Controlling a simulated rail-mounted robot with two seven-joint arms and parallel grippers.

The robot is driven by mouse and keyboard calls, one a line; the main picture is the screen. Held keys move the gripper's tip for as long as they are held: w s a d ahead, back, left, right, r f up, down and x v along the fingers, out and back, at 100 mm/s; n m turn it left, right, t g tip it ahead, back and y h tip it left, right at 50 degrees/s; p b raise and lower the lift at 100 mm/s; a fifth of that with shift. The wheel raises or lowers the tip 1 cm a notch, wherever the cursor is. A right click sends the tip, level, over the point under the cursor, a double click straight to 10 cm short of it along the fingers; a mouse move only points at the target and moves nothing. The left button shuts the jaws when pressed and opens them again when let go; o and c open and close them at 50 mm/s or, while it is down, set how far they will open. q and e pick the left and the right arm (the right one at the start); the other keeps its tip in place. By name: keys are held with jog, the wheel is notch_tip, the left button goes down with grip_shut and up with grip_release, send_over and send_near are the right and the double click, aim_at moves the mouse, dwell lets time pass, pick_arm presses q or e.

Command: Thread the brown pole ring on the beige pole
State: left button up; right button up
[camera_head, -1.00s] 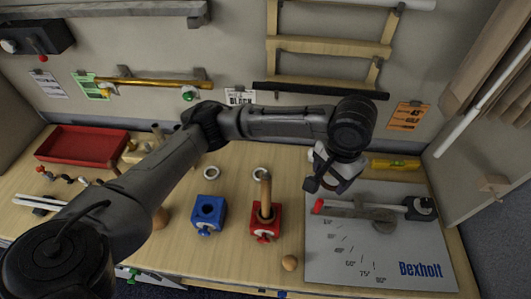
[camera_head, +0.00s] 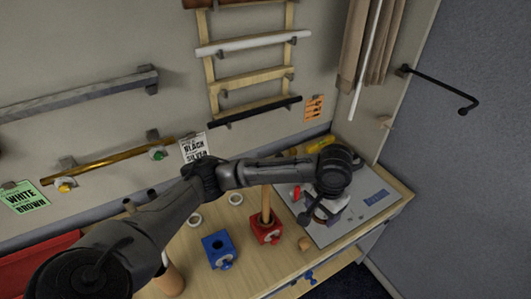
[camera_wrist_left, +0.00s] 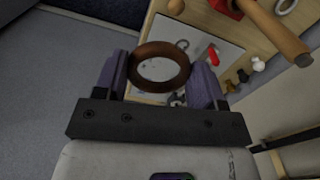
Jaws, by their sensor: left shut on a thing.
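The brown pole ring (camera_wrist_left: 161,88) is between the fingers of my left gripper (camera_wrist_left: 163,84) in the left wrist view. The gripper is shut on it and the ring's opening shows clearly. In the head view my left gripper (camera_head: 320,208) hangs above the grey board, to the right of the upright pole; I cannot make out the ring there. The beige wooden pole (camera_head: 266,206) stands upright in a red clamp block (camera_head: 265,232). Its round end shows in the left wrist view (camera_wrist_left: 290,42). The ring is apart from the pole. My right gripper is not in view.
A blue block with a hole (camera_head: 218,249) stands left of the red one. Two pale rings, one of them the nearer-left ring (camera_head: 195,220), lie behind. A wooden ball (camera_head: 304,244) sits near the front edge. Wall poles hang behind, including a brass pole (camera_head: 110,163).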

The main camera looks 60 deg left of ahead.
pick_arm(q)
jog(key=s+a+r+n+p, duration=0.1)
jog(key=a+p, duration=0.1)
jog(key=a, duration=0.4)
jog(key=s+a+r+p, duration=0.1)
jog(key=s+a+p, duration=0.1)
jog(key=a, duration=0.5)
jog(key=s+a+r+n+p, duration=0.1)
jog(key=s+a+p, duration=0.1)
jog(key=a+p, duration=0.2)
jog(key=shift+s+a+r+n, duration=0.15)
jog(key=shift+a+r, duration=0.05)
jog(key=shift+a, duration=0.55)
jog(key=shift+s+a+r+n, duration=0.1)
jog(key=shift+a+r+n, duration=0.05)
jog(key=shift+a, duration=0.55)
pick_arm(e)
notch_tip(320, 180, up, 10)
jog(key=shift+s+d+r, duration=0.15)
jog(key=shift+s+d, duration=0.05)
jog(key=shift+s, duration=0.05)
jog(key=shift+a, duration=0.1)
pick_arm(q)
jog(key=shift+s+f, duration=0.1)
jog(key=shift+f, duration=4.5)
